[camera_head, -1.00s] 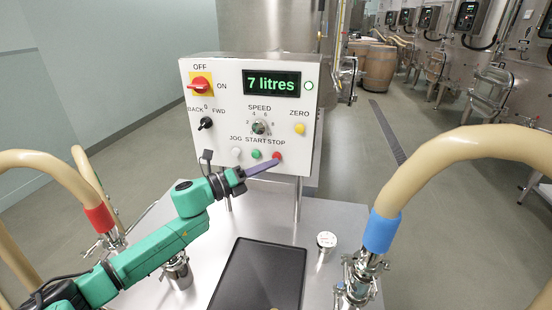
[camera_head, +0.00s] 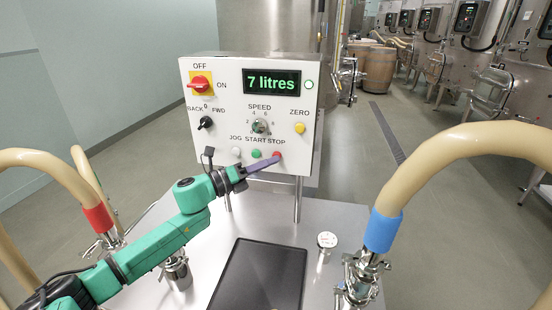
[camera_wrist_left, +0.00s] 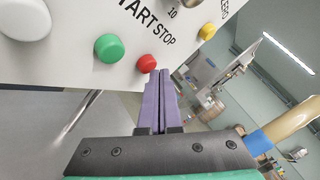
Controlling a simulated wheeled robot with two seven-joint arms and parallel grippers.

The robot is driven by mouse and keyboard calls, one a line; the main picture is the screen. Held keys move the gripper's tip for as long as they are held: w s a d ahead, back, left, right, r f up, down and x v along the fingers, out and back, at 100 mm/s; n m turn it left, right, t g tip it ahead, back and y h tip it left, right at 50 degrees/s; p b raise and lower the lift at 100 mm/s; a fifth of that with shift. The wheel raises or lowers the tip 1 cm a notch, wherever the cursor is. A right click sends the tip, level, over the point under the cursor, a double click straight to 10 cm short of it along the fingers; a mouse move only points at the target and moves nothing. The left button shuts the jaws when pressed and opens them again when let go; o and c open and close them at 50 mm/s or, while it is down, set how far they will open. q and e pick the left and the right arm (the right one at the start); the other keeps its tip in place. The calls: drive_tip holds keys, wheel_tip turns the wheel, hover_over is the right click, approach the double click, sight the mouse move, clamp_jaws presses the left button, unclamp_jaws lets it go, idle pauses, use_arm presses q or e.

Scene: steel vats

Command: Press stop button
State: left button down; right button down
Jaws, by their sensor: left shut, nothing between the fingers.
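The white control panel (camera_head: 226,125) stands upright with its display reading "7 litres". The red stop button (camera_head: 277,155) is at the right end of the bottom row, under the word STOP. My left gripper (camera_head: 276,160) is shut and empty, its purple fingertips at the lower edge of the stop button. In the left wrist view the fingertips (camera_wrist_left: 158,74) are just below the red stop button (camera_wrist_left: 147,63); I cannot tell whether they touch it. The green start button (camera_head: 256,154) is just left of it. My right gripper is not in view.
A white jog button (camera_head: 236,152), yellow zero button (camera_head: 300,128), speed knob (camera_head: 260,126) and red-yellow switch (camera_head: 200,84) are on the panel. A hose with a blue cuff (camera_head: 382,231) arches at right. A black tray (camera_head: 258,280) lies on the steel top.

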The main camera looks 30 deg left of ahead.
use_arm(q)
drive_tip(key=shift+w+a, duration=0.1)
drive_tip(key=shift+w, duration=0.3)
idle(0.3)
drive_tip(key=shift+s, duration=0.1)
drive_tip(key=shift+s+d+b, duration=0.25)
drive_tip(key=shift+s+b, duration=0.05)
drive_tip(key=shift+s, duration=0.5)
drive_tip(key=shift+f, duration=0.1)
drive_tip(key=shift+s+d+p, duration=0.2)
drive_tip(key=shift+s, duration=0.6)
drive_tip(key=shift+s+d+p, duration=0.15)
drive_tip(key=shift+s+d, duration=0.05)
drive_tip(key=shift+s, duration=0.6)
drive_tip(key=shift+s+d+p, duration=0.2)
drive_tip(key=shift+s, duration=0.6)
